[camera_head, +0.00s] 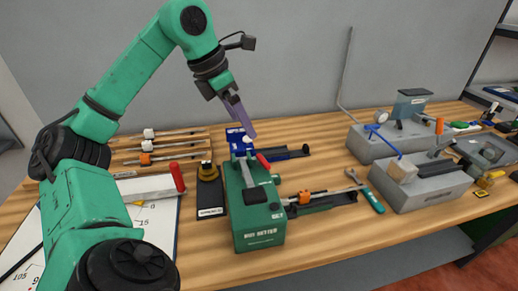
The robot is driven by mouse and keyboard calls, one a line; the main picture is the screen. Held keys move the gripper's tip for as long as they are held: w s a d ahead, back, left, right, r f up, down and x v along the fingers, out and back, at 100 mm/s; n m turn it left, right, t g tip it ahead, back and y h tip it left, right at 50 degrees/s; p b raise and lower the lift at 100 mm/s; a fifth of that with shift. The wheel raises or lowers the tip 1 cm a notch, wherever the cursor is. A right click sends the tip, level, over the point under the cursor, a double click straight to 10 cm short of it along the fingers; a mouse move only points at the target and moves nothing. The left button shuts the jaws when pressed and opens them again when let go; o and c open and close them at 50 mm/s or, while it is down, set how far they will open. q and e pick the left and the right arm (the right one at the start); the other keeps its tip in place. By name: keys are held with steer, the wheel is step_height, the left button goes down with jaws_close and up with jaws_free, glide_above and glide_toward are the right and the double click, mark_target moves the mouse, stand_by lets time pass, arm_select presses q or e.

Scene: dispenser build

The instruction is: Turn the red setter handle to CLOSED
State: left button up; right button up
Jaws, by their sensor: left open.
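The green setter box (258,228) stands on the wooden bench near the middle, with "SETTER" on its front label. A small red handle (263,161) sticks out at its rear top, tilted to one side. I cannot read its marked position. My left gripper (247,132) comes down from above, its purple fingers just above and behind the handle in the picture. It is open and appears empty; whether it touches the white-tipped part (247,143) below is unclear. My right gripper is not in view.
A blue block (235,135) stands behind the setter. A black stand with a brass top (209,172) is close on its left. A rail with an orange clamp (304,197) lies on its right. Grey fixtures (423,188) fill the right side. Bare bench shows at front right.

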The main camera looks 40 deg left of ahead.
arm_select(q)
steer(key=b, duration=0.2)
glide_toward(262, 160)
steer(key=b+x, duration=0.1)
steer(key=x, duration=0.6)
steer(key=shift+w+f, duration=0.15)
steer(key=shift+f, duration=0.05)
steer(key=shift+d+f, duration=0.2)
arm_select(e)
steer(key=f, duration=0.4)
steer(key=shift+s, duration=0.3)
